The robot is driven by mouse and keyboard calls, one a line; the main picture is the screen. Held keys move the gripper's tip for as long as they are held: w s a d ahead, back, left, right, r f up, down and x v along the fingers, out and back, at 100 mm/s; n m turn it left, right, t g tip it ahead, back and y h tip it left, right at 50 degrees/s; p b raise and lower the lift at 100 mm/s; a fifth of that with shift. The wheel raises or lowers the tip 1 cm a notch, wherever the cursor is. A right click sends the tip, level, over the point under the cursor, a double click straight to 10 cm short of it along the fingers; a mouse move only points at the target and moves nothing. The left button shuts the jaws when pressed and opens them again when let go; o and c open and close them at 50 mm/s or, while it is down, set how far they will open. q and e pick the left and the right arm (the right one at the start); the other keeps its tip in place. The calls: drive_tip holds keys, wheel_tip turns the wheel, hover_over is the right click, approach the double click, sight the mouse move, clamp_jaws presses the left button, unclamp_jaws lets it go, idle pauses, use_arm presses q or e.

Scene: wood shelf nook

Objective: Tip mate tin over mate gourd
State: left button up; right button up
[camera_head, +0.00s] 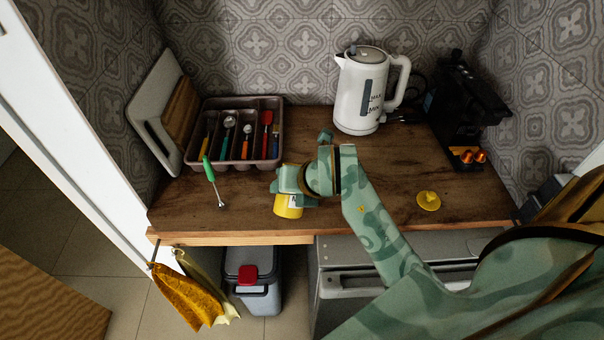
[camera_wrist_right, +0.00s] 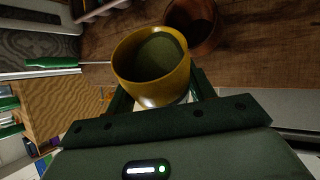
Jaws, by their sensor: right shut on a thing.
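My right gripper (camera_head: 296,190) is shut on the yellow mate tin (camera_head: 288,207) near the front edge of the wooden counter. In the right wrist view the tin (camera_wrist_right: 150,68) sits between the fingers (camera_wrist_right: 158,96), its open mouth facing the camera, with green mate inside. The brown, round mate gourd (camera_wrist_right: 194,24) shows just beyond the tin's rim, at the top of that view; its inside looks dark. I cannot make the gourd out in the head view, where my right arm covers part of the counter. My left gripper is not in view.
A yellow lid (camera_head: 428,201) lies on the counter at right. A green-handled tool (camera_head: 209,170) lies left of the tin. A cutlery tray (camera_head: 200,166), white kettle (camera_head: 362,92) and black coffee machine (camera_head: 462,110) stand behind. Some counter between lid and kettle is clear.

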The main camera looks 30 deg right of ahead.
drive_tip(key=shift+d+f, duration=0.1)
drive_tip(key=shift+f, duration=0.35)
idle(0.6)
drive_tip(key=shift+r+m+g+y+p, duration=0.45)
drive_tip(key=shift+g+y+p, duration=0.1)
drive_tip(key=shift+g+y, duration=0.25)
idle(1.7)
drive_tip(key=shift+f+g+y, duration=0.35)
drive_tip(key=shift+g+y, duration=0.15)
drive_tip(key=shift+y, duration=0.1)
idle(1.9)
drive_tip(key=shift+r+m+g+y+p, duration=0.5)
drive_tip(key=shift+y+p, duration=0.1)
drive_tip(key=shift+p, duration=0.65)
idle(0.7)
